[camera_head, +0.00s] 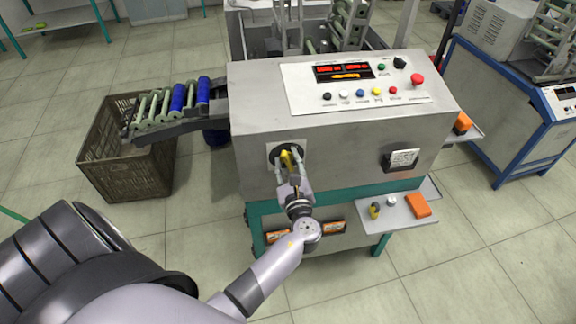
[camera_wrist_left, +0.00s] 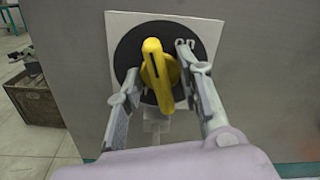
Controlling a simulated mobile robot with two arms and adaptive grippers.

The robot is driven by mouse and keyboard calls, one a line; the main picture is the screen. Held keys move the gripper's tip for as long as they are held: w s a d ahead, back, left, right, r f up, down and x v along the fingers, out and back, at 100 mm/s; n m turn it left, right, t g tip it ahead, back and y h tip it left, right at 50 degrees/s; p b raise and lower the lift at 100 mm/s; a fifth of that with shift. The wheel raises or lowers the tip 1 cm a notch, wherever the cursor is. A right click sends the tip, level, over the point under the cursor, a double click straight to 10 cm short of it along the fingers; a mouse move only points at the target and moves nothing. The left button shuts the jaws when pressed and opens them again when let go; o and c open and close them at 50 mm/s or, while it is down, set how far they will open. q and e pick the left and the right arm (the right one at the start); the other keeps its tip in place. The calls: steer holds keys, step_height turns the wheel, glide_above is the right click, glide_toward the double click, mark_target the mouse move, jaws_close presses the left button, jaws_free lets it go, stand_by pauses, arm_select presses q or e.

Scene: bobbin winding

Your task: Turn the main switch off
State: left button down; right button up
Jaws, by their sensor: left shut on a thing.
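The main switch is a yellow knob (camera_head: 286,158) on a dark round plate, set in a pale square on the front of the grey machine (camera_head: 335,155). In the left wrist view the knob (camera_wrist_left: 157,70) stands close to upright, with pale lettering at the plate's upper right that looks like "on". My left gripper (camera_head: 290,163) reaches the switch from the front. Its fingers (camera_wrist_left: 158,74) are on either side of the knob and shut on it. The lower part of the plate is partly hidden by the fingers. My right gripper is not in view.
The machine's top panel has a red display (camera_head: 343,71), several coloured buttons and a red knob (camera_head: 417,80). A brown crate (camera_head: 95,149) stands at the left under a chute with bobbins. A small shelf (camera_head: 402,219) with an orange box (camera_head: 418,205) juts out at lower right.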

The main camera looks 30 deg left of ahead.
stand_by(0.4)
arm_select(q)
steer(key=shift+f+n+b, duration=0.1)
steer(key=shift+n+b, duration=1.5)
steer(key=shift+n, duration=0.5)
steer(key=shift+n+b, duration=0.8)
steer(key=shift+b, duration=0.25)
steer(key=shift+n+b, duration=0.75)
steer(key=shift+n, duration=0.05)
